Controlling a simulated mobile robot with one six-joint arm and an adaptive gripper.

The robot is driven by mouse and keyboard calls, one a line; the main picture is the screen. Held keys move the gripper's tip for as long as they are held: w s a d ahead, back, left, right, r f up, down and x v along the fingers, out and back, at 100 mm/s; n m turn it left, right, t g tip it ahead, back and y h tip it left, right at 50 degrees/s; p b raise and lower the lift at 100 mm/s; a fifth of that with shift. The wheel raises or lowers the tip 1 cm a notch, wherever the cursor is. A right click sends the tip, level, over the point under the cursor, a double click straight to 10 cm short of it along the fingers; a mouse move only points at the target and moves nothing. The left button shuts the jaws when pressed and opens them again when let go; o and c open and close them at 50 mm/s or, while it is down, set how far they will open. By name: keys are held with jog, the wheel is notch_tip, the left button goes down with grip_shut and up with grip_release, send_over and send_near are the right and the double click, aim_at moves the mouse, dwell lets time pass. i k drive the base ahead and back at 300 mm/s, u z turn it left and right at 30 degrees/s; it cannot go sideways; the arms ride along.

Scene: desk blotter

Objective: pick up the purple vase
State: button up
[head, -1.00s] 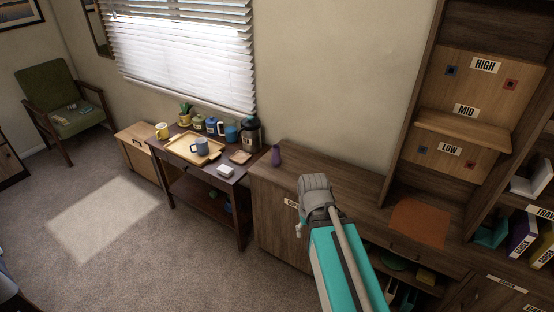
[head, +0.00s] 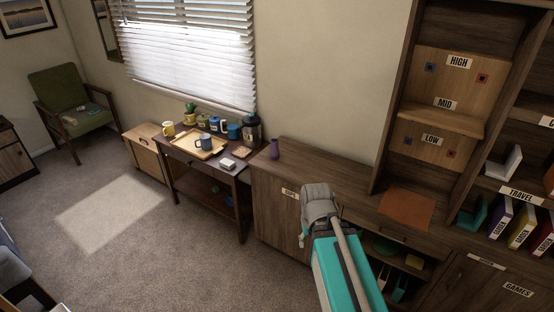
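The purple vase (head: 275,149) is small and narrow-necked. It stands upright on the left end of the brown wooden cabinet top (head: 318,172), near the wall. My arm reaches up from the bottom of the head view, with a teal link and a grey joint that appear below and right of the vase. Only a small pale part at the arm's end shows, perhaps my gripper (head: 302,240); its fingers cannot be made out. It is apart from the vase, which nothing touches.
Left of the cabinet, a dark side table (head: 222,174) holds a tray (head: 196,146), mugs, canisters, a coffee maker (head: 252,130) and a white box (head: 227,163). An orange-brown mat (head: 407,208) lies on the cabinet to the right, below shelves. Carpet is clear at left.

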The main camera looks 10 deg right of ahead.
aim_at(275, 152)
jog(key=k, duration=0.8)
jog(key=z, duration=0.35)
jog(key=i, duration=0.55)
jog(key=z, duration=0.5)
jog(key=i, duration=1.7)
jog(key=u, duration=0.8)
